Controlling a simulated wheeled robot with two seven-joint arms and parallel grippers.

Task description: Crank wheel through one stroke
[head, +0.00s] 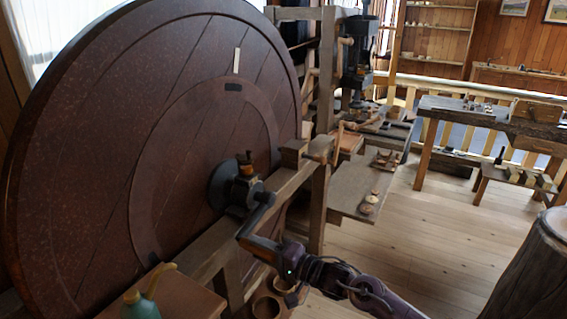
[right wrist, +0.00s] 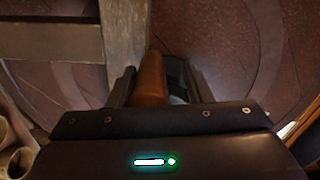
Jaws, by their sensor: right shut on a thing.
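A large dark reddish-brown wooden wheel (head: 95,140) fills the left of the head view. It stands upright, with a pale mark near its upper right rim. The crank's wooden handle (head: 258,244) shows at the crank's lower end. My right gripper (head: 274,252) is shut on the handle. In the right wrist view the orange-brown handle (right wrist: 151,78) lies between the two fingers, with the wheel (right wrist: 230,45) behind it. My left gripper is not in view.
A wooden frame beam (head: 205,252) crosses in front of the wheel; it also shows in the right wrist view (right wrist: 124,35). A green oil can (head: 140,306) stands at the lower left. Benches (head: 485,115) stand behind, a stump (head: 535,270) at right. The floor between is open.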

